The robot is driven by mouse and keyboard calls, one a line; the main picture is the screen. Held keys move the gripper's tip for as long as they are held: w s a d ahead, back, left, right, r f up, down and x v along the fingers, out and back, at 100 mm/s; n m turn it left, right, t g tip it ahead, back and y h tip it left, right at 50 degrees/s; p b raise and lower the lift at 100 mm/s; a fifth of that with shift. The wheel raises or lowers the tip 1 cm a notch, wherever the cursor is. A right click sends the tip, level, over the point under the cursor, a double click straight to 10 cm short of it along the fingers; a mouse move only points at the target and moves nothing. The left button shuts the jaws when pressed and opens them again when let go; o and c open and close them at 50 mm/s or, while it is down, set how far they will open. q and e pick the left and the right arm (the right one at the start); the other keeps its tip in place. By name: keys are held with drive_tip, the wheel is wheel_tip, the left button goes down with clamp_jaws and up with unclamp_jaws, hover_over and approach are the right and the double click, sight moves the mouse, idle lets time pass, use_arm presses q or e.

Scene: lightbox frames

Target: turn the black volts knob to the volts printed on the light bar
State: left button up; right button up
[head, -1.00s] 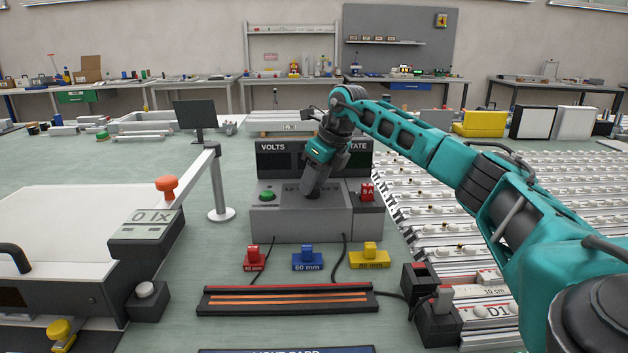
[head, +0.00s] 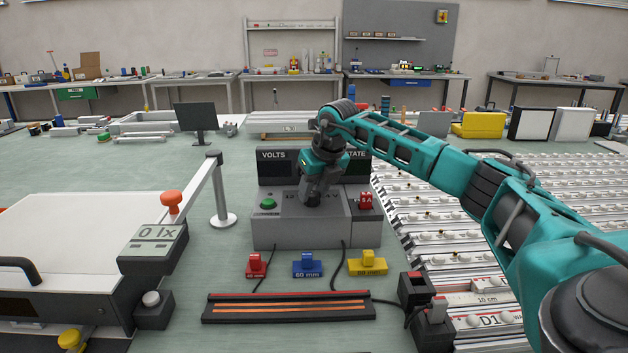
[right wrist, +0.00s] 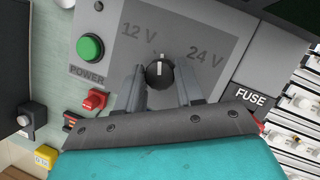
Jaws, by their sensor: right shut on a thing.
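The black volts knob (right wrist: 154,74) sits on the grey panel of the power supply (head: 300,233). In the right wrist view its white line points up between the printed 12 V (right wrist: 139,30) and 24 V (right wrist: 205,57). My right gripper (right wrist: 160,82) is shut on the knob, one finger on each side. In the head view my right gripper (head: 311,198) hides the knob. The light bar (head: 290,306), dark with orange strips, lies in front of the supply; I cannot read any volts on it. My left gripper is not in view.
A green POWER button (head: 268,203) is left of the knob, and a red fuse (head: 366,201) is at the right. Red (head: 256,266), blue (head: 307,266) and yellow (head: 367,264) blocks stand in front. A white-topped box (head: 75,235) stands at left.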

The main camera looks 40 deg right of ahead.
drive_tip(key=shift+r+m+h+p, duration=0.25)
drive_tip(key=shift+m+p, duration=0.25)
drive_tip(key=shift+m, duration=0.4)
drive_tip(key=shift+a+f+m+h+p, duration=0.15)
drive_tip(key=shift+m+h+p, duration=0.3)
drive_tip(key=shift+m, duration=0.45)
drive_tip(key=m+g+h+p, duration=0.1)
drive_tip(key=m, duration=0.3)
drive_tip(key=shift+w+m, duration=0.1)
drive_tip(key=shift+m, duration=0.2)
drive_tip(key=shift+m+g+h+p, duration=0.4)
drive_tip(key=shift+m+g+h, duration=0.2)
drive_tip(key=shift+m, duration=0.9)
drive_tip(key=o, duration=1)
drive_tip(key=shift+f, duration=0.1)
drive_tip(key=shift+o, duration=0.2)
